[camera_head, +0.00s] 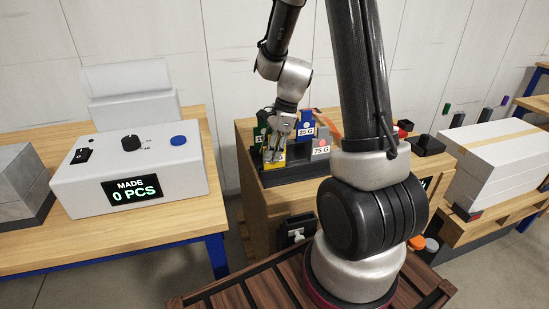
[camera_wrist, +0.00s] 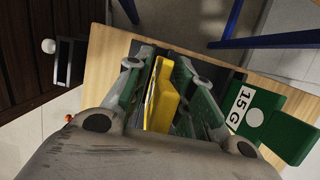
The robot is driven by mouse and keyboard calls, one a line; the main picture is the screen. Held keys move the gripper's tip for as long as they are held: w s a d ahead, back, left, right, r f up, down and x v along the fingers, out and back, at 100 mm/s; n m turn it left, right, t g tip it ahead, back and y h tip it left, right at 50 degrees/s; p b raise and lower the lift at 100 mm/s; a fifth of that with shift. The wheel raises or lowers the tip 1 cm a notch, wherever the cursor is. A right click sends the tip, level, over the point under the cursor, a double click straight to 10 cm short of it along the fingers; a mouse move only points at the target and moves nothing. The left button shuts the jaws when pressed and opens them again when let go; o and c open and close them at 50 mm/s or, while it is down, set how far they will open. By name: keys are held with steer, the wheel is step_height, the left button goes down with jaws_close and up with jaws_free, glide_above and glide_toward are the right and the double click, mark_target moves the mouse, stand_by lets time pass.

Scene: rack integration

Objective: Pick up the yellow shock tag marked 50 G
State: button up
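The yellow tag (camera_head: 274,157) stands in the dark holder (camera_head: 290,174) on the wooden bench, partly hidden by my gripper; its marking is not readable. My gripper (camera_head: 279,146) is down over it. In the wrist view the yellow tag (camera_wrist: 163,95) lies between the two fingers of my gripper (camera_wrist: 160,68), very close to both. Whether the fingers press on it cannot be told. A green tag marked 15 G (camera_wrist: 247,110) is at the right in the wrist view. Behind the gripper are a blue 25 G tag (camera_head: 306,127) and a grey 75 G tag (camera_head: 320,149).
A white counter box (camera_head: 130,175) reading "MADE 0 PCS" stands on the left table, beside a grey block (camera_head: 20,185). White cartons (camera_head: 497,165) lie on a pallet at the right. My arm hides part of the holder bench.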

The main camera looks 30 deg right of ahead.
jaws_close()
